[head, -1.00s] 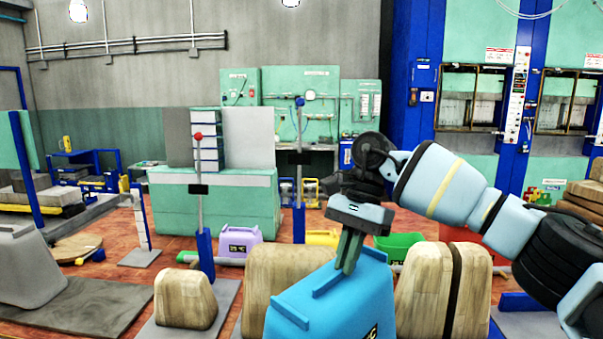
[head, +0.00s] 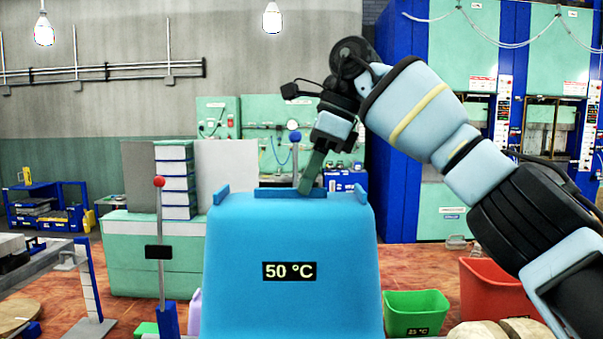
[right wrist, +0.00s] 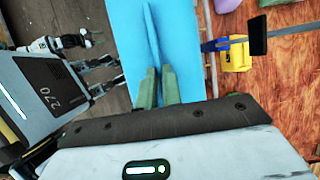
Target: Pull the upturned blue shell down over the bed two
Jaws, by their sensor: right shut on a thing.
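The blue shell (head: 290,255), marked 50 °C, hangs upright in the middle of the head view, wider toward its cut-off bottom, with low ridges on top. My right gripper (head: 308,185) is shut on a ridge at its top. In the right wrist view the green fingers (right wrist: 158,85) pinch the thin ridge of the shell (right wrist: 185,50). A wooden bed (head: 490,332) shows only its top at the bottom edge, right of the shell. Anything below or behind the shell is hidden, so bed two cannot be made out.
A post with a red ball (head: 159,182) stands close left of the shell; one with a blue ball (head: 295,137) stands behind it. Green (head: 415,312) and red (head: 495,292) bins stand at right. A green cabinet (head: 150,255) is behind left.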

